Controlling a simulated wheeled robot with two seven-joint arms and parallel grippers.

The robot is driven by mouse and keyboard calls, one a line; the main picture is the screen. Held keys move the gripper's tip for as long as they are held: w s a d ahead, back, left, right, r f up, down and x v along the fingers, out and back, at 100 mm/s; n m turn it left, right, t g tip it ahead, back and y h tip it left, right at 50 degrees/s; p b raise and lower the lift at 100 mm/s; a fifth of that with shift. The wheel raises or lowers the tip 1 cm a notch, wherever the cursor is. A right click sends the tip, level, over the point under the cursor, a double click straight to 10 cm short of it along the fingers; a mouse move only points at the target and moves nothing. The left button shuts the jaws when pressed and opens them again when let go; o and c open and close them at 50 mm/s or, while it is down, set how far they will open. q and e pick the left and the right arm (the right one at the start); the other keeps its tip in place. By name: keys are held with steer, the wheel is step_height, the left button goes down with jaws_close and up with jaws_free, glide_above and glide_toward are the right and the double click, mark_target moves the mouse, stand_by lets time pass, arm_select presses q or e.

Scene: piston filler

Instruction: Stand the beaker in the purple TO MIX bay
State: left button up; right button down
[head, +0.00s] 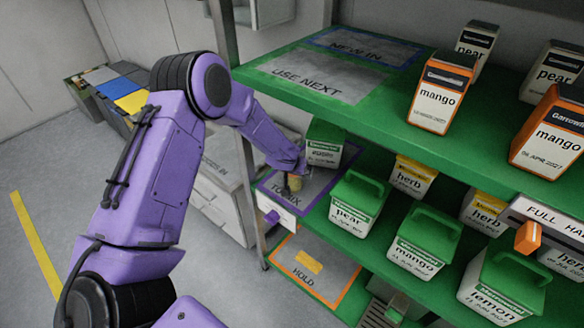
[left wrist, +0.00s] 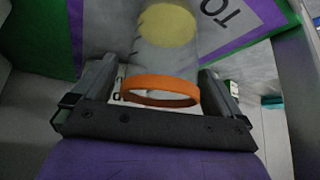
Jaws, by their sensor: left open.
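The beaker (head: 295,183) is a clear cylinder with yellow contents, partly hidden by my left gripper (head: 290,171) in the head view. In the left wrist view the beaker (left wrist: 165,50) shows an orange band and a yellow disc at its far end. It appears upright over the grey mat of the purple-bordered TO MIX bay (head: 283,200). My left gripper is open, with one finger on each side of the beaker. Whether the beaker's base touches the mat is hard to tell. My right gripper is not in view.
A green-topped carton (head: 325,145) stands at the back of the TO MIX bay, close to the gripper. A pear carton (head: 355,205) stands just right of the bay. An orange-bordered HOLD bay (head: 318,285) lies below.

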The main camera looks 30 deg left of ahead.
arm_select(q)
steer(key=p+v, duration=0.2)
steer(key=v, duration=1)
steer(key=s+f+n+g+y, duration=0.1)
steer(key=s+f+g+y, duration=0.2)
steer(key=s+f, duration=1.35)
steer(key=s+d+f+n+b, duration=0.1)
steer(key=s+d+f, duration=0.1)
steer(key=s, duration=0.6)
steer(key=s+d+f+n+h+b, duration=0.1)
steer(key=s+d+f, duration=0.2)
steer(key=s, duration=0.5)
steer(key=shift+f+h, duration=0.3)
steer(key=shift+f, duration=0.4)
